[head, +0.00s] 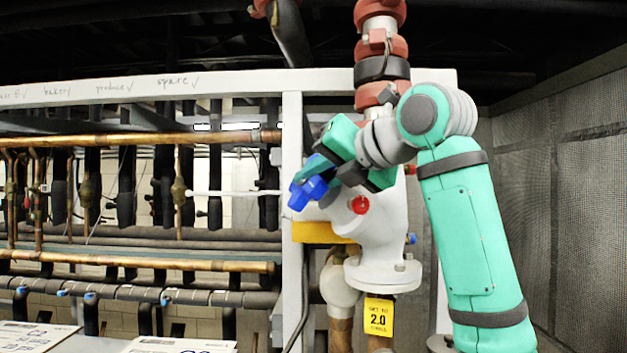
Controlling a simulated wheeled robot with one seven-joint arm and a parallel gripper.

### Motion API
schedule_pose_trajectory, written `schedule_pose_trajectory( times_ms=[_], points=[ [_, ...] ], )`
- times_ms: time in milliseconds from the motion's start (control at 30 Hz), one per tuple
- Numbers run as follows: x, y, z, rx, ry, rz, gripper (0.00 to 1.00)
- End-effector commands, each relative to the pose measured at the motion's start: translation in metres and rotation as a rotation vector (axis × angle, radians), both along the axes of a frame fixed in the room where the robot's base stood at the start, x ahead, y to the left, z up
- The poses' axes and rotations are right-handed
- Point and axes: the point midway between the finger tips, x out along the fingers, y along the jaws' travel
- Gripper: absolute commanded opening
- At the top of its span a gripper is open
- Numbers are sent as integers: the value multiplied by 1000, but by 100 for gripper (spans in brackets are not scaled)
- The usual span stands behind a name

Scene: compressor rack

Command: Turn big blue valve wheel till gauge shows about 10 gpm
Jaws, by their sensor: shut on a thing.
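The big blue valve wheel (306,194) shows in the head view, left of centre, at the left side of a pale valve body (378,225). Much of the wheel is hidden behind my gripper. My gripper (328,172), at the end of my green and grey arm, reaches in from the right and is shut on the blue wheel. The exact place of its fingertips on the wheel is hard to make out. I cannot make out a gauge dial or any reading in gpm.
A small red round part (359,204) sits on the valve body. A yellow tag (379,317) below reads "SET TO 2.0". Copper pipes (130,138) run at left. A mesh wall (565,200) is at right.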

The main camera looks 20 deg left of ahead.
Motion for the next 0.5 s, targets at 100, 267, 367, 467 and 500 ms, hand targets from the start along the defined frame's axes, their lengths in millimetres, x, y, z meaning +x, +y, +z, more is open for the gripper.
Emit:
schedule_pose_trajectory(
  times_ms=[100, 267, 367, 467, 500],
  points=[
    [0, 1, -1, -26, 26, 22, 0],
    [0, 2, -1, -35, 34, 33, 0],
    [0, 2, -2, -35, 34, 34, 0],
    [0, 3, -2, -35, 34, 34, 0],
    [0, 3, -2, -35, 34, 34, 22]
  ],
)
